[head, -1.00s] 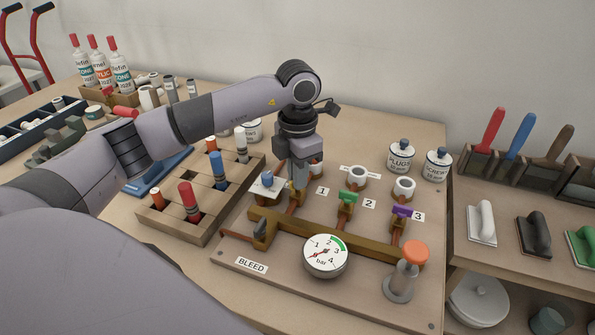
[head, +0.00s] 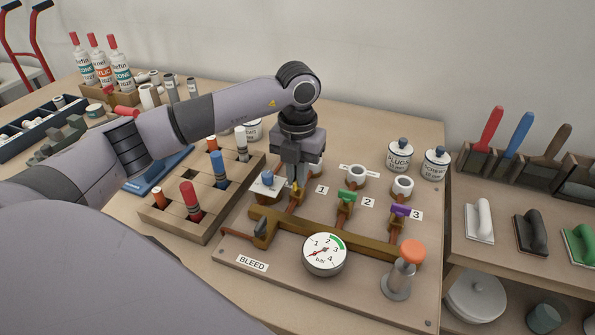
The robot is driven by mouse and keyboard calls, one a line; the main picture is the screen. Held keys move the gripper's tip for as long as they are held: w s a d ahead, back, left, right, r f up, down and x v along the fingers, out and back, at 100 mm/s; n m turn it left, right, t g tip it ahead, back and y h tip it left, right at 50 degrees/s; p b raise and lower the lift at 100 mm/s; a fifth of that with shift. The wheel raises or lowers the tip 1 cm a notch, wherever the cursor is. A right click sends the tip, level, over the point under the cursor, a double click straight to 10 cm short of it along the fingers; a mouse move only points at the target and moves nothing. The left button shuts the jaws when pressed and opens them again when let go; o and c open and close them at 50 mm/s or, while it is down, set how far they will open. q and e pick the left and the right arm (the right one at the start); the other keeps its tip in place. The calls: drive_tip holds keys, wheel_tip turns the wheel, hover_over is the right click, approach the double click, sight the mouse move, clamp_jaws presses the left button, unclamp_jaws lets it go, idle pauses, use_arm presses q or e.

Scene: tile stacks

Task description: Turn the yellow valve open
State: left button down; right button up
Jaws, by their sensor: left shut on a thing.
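The yellow valve (head: 295,186) is on the leftmost branch of the pipe board, near label 1, and is mostly hidden by my left gripper. My left gripper (head: 297,190) points down from above and is shut on the yellow valve's handle. Only a small yellow part shows between and beside the fingers. The handle's exact angle cannot be told. My right gripper is not in view.
The green valve (head: 346,196) and purple valve (head: 400,211) stand to the right on the same board. A pressure gauge (head: 324,254) and an orange-topped knob (head: 412,251) are in front. A wooden block of coloured markers (head: 205,205) is close on the left.

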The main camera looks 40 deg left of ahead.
use_arm(q)
drive_tip(key=shift+r, duration=0.1)
idle(0.3)
drive_tip(key=c, duration=1.2)
unclamp_jaws()
drive_tip(key=shift+r, duration=3.55)
